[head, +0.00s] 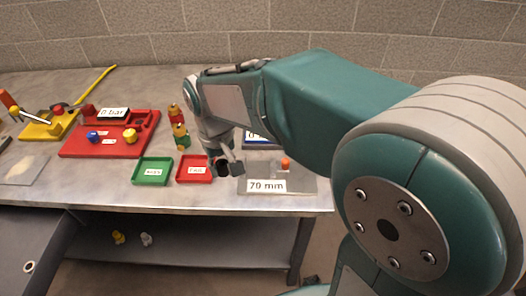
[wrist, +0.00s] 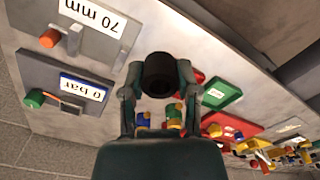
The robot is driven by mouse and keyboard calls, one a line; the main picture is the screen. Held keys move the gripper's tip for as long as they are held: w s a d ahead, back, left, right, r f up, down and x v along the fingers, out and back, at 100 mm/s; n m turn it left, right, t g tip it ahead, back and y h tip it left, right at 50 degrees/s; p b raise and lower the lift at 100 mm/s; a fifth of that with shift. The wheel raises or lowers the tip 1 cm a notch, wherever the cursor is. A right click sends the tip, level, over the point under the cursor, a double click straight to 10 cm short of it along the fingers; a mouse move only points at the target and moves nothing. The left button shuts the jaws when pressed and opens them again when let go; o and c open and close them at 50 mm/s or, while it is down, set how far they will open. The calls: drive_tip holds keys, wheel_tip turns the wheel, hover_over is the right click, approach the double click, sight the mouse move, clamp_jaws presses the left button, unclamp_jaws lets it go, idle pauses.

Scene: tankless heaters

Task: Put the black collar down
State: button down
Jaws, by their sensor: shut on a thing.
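The black collar (wrist: 160,74) is a short dark cylinder with an open bore. In the wrist view it sits between the two fingers of my gripper (wrist: 159,80), which is shut on it. In the head view my gripper (head: 226,168) is over the front part of the bench, between a small red tray and the grey plate labelled 70 mm. There the collar (head: 221,170) is a small dark shape, partly hidden by the fingers. I cannot tell whether it touches the bench.
A red tray (head: 207,180) and a green tray (head: 137,181) lie left of my gripper. The 70 mm plate (head: 308,184) with an orange knob lies right. Stacked coloured fittings (head: 180,135) stand behind. A red board (head: 75,149) lies farther left. The bench's front edge (head: 200,208) is near.

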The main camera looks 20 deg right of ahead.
drive_tip(key=shift+w+a+r, duration=0.1)
drive_tip(key=shift+a, duration=0.3)
drive_tip(key=shift+w+a, duration=0.15)
drive_tip(key=shift+w, duration=0.05)
drive_tip(key=w+d+f, duration=0.4)
drive_tip(key=w+d, duration=0.1)
drive_tip(key=d, duration=0.3)
hover_over(258, 169)
drive_tip(key=s, duration=0.1)
drive_tip(key=f, duration=0.4)
drive_tip(key=shift+a+f, duration=0.1)
drive_tip(key=shift+a, duration=0.3)
drive_tip(key=shift+w+f, duration=0.4)
drive_tip(key=shift+f, duration=0.4)
drive_tip(key=f, duration=0.2)
drive_tip(key=shift+d+f, duration=0.3)
drive_tip(key=shift+w+d+f, duration=0.1)
drive_tip(key=shift+d+f, duration=0.15)
drive_tip(key=shift+f, duration=0.05)
drive_tip(key=shift+a, duration=0.1)
